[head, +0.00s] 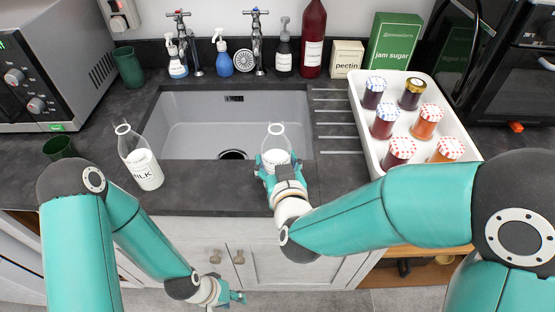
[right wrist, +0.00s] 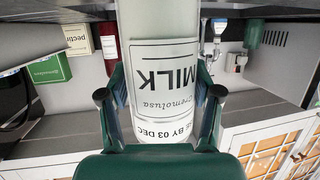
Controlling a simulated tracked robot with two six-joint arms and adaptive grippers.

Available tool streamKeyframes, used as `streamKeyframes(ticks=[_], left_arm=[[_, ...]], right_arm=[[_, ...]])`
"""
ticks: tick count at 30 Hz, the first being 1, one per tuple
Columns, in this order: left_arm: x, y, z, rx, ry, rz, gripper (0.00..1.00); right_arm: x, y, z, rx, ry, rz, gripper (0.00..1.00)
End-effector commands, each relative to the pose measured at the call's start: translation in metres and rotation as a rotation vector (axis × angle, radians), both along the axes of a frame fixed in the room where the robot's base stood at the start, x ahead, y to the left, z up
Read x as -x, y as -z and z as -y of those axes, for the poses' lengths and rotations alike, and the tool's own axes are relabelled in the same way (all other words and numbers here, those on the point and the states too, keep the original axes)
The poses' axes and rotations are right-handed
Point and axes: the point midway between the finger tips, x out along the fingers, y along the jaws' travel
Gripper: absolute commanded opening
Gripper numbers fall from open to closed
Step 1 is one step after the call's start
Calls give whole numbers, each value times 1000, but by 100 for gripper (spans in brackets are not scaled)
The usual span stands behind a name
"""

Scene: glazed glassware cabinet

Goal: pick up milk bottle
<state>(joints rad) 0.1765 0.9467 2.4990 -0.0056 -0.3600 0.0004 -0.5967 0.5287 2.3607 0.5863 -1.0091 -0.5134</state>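A clear milk bottle with a white label (head: 276,146) stands upright at the front edge of the sink. My right gripper (head: 278,165) has its fingers on both sides of this bottle. In the right wrist view the bottle (right wrist: 165,75) fills the space between the fingers, which touch its sides, and its label appears upside down. Its base is hidden, so I cannot tell whether it is off the counter. A second milk bottle (head: 146,169) stands on the counter left of the sink. My left gripper (head: 238,297) is low in front of the cabinet doors, empty, fingers apart.
A grey sink (head: 190,125) lies behind the held bottle. A white tray (head: 465,139) of several jam jars is at the right. Soap bottles, taps, a red bottle (head: 313,40) and boxes line the back. A green cup (head: 60,147) and microwave (head: 55,60) are left.

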Motion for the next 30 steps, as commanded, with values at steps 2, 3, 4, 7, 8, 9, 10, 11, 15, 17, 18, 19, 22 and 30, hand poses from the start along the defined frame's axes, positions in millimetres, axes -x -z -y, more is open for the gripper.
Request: streamKeyframes(ticks=[2, 3, 4, 7, 8, 9, 10, 11, 15, 17, 18, 19, 22, 30], left_arm=[[0, 0, 0, 0, 0, 0, 40], [0, 0, 0, 0, 0, 0, 40], [0, 0, 0, 0, 0, 0, 40], [0, 0, 0, 0, 0, 0, 40], [0, 0, 0, 0, 0, 0, 40], [0, 0, 0, 0, 0, 0, 40], [0, 0, 0, 0, 0, 0, 40], [0, 0, 0, 0, 0, 0, 40], [0, 0, 0, 0, 0, 0, 40], [0, 0, 0, 0, 0, 0, 40], [0, 0, 0, 0, 0, 0, 40], [0, 0, 0, 0, 0, 0, 40], [0, -1, 0, 0, 0, 0, 40], [0, -4, 0, 0, 0, 0, 40]], right_arm=[[0, 0, 0, 0, 0, -1, 45], [0, 0, -1, 1, -1, -1, 38], [0, 0, -1, 1, -2, -1, 33], [0, 0, -2, 0, -3, -1, 16], [0, 0, -2, 0, -3, -1, 11], [0, 0, -2, 0, -4, 0, 5], [0, 0, -2, 0, -4, 0, 0], [0, 0, -2, 0, -4, 0, 0], [-1, -2, -3, -1, -4, 6, 0], [-1, -2, -3, -1, -4, 6, 0], [-1, -3, -3, -1, -4, 6, 0], [-1, -3, -3, -1, -4, 6, 0], [-1, -6, -3, -3, -5, 7, 0], [-1, -30, -3, -5, -3, 10, 0]])
